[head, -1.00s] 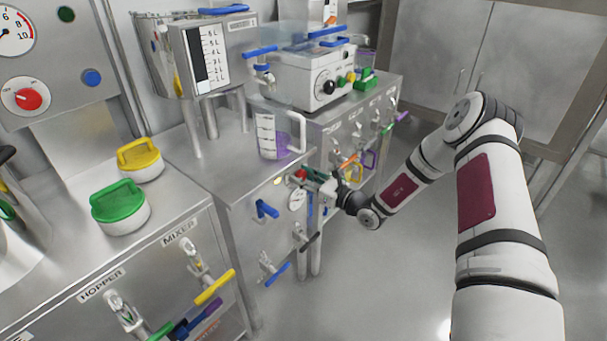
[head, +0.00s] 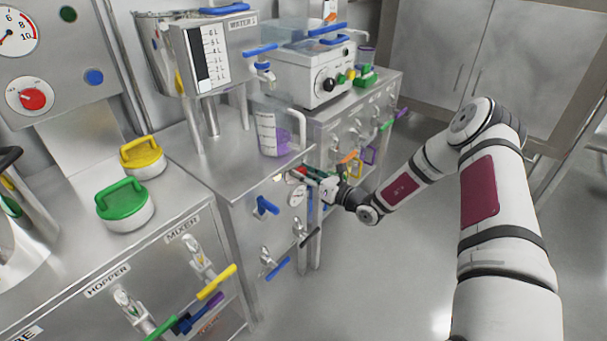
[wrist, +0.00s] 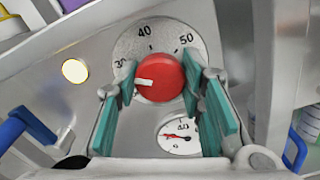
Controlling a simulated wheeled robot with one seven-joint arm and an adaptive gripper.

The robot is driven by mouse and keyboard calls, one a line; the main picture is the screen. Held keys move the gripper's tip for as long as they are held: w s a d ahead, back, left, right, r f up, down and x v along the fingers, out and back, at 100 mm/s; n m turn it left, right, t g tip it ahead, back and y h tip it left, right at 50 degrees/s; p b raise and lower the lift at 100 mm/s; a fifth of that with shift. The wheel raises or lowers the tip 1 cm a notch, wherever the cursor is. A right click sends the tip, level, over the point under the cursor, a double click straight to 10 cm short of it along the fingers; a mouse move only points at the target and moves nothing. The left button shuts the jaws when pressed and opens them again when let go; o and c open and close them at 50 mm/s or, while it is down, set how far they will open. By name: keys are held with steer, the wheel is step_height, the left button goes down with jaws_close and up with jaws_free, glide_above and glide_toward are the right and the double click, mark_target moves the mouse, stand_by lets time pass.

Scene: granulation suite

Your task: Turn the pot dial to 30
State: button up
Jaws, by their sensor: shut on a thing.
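The pot dial is a red round knob (wrist: 160,76) with a white pointer line, set on a grey scale plate (wrist: 196,28) marked 30, 40 and 50. The pointer faces left and slightly down in the wrist view, a little below the 30 mark, which the left finger partly covers. My gripper (wrist: 164,88) is shut on the knob, with a teal finger pad on each side. In the head view my gripper (head: 311,178) is at the front panel of the middle bench, and the knob is mostly hidden there.
A small gauge (wrist: 178,135) with a red needle sits below the knob. A lit round lamp (wrist: 75,71) is to its left. A blue handle (wrist: 28,125) is at far left. A jug (head: 275,133) with purple contents stands on the bench above. Open floor lies right of the benches.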

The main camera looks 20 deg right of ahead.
steer(key=o, duration=1.1)
steer(key=shift+o, duration=0.2)
steer(key=v, duration=1.2)
